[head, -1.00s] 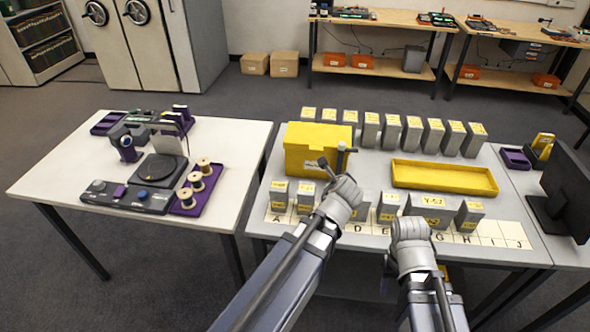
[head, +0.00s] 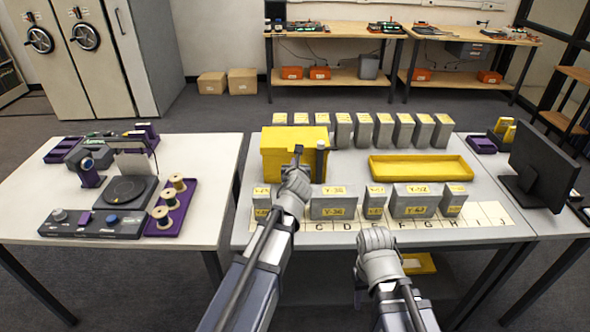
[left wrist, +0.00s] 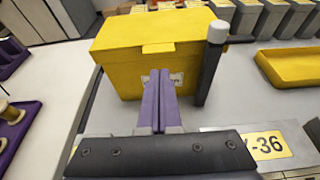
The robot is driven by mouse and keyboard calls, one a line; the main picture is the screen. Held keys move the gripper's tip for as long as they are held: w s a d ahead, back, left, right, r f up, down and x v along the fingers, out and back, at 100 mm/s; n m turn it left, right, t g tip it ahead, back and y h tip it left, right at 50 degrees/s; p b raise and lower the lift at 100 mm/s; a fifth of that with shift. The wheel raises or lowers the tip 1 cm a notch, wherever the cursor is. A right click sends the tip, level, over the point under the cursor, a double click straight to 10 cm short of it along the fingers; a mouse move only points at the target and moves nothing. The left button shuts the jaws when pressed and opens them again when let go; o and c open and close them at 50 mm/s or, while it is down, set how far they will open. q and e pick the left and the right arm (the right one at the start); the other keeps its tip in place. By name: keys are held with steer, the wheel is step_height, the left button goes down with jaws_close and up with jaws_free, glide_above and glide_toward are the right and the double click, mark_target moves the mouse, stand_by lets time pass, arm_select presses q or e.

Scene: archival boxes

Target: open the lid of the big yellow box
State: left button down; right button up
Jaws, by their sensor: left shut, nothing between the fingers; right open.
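The big yellow box (head: 279,160) stands at the left of the grey table, its lid (left wrist: 150,27) down. In the left wrist view the lid has a front tab (left wrist: 158,48). My left gripper (head: 298,150) is in front of the box. Its purple fingers (left wrist: 158,75) are shut with nothing between them. They point at the label on the front face, below the tab, and partly hide the label. I cannot tell whether they touch the box. My right gripper (head: 376,238) is low near the front table edge, open; its fingers are hidden behind the hand.
A dark post with a light cap (left wrist: 210,65) stands right of my left fingers, close to the box. Grey label boxes (head: 334,203) line the front, others the back. A yellow tray (head: 420,167) lies right. The left table holds a device and spools (head: 160,215).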

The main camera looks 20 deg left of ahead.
arm_select(q)
steer(key=b+x, duration=0.1)
steer(key=x, duration=0.4)
stand_by(0.3)
